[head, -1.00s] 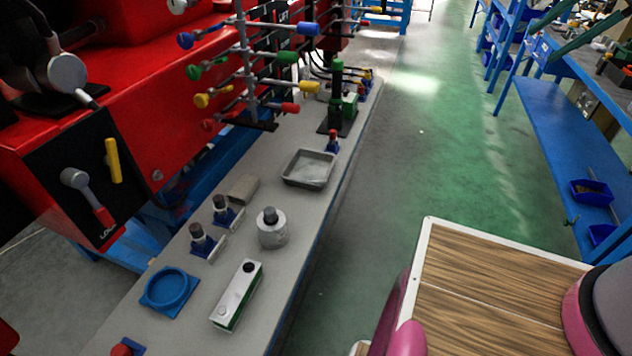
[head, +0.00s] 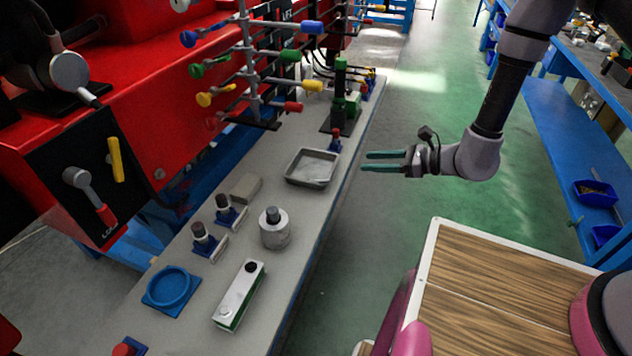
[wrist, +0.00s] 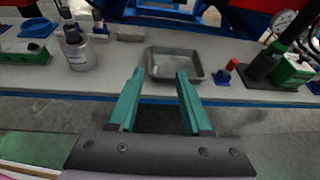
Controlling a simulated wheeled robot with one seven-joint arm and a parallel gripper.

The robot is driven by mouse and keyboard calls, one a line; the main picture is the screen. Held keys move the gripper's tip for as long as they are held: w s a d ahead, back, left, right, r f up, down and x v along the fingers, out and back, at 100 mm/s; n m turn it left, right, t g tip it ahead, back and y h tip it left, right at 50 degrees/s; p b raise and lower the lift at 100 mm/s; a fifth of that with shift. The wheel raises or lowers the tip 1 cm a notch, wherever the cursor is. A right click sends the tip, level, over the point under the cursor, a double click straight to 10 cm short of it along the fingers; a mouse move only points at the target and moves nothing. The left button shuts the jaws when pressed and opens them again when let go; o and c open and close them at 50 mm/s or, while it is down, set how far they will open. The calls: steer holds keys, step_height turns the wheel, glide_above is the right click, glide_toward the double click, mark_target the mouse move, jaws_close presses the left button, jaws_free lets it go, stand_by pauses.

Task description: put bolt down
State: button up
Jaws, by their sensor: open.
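My gripper (head: 368,161) is open, with nothing between its teal fingers. It hangs over the floor just right of the bench edge, level with the shallow grey metal tray (head: 311,168). In the wrist view my gripper (wrist: 159,73) points at the tray (wrist: 176,66), which lies beyond the fingertips on the bench. The tray looks empty. I cannot make out a bolt in either view.
The grey bench (head: 215,282) also carries a grey canister (head: 275,232), a blue ring dish (head: 171,288), a white-green box (head: 240,295) and a small red-blue piece (head: 335,141) beside the tray. A rack with coloured handles (head: 250,70) stands behind. The aisle is clear.

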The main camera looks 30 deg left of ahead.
steer(key=m, duration=0.2)
glide_toward(330, 181)
steer(key=shift+t+h, duration=0.3)
steer(key=shift+t, duration=0.1)
steer(key=shift+s+r+x, duration=0.1)
steer(key=shift+x, duration=1.95)
steer(key=shift+s+r+x, duration=0.15)
steer(key=shift+x, duration=1.9)
steer(key=shift+a, duration=0.1)
jaws_close()
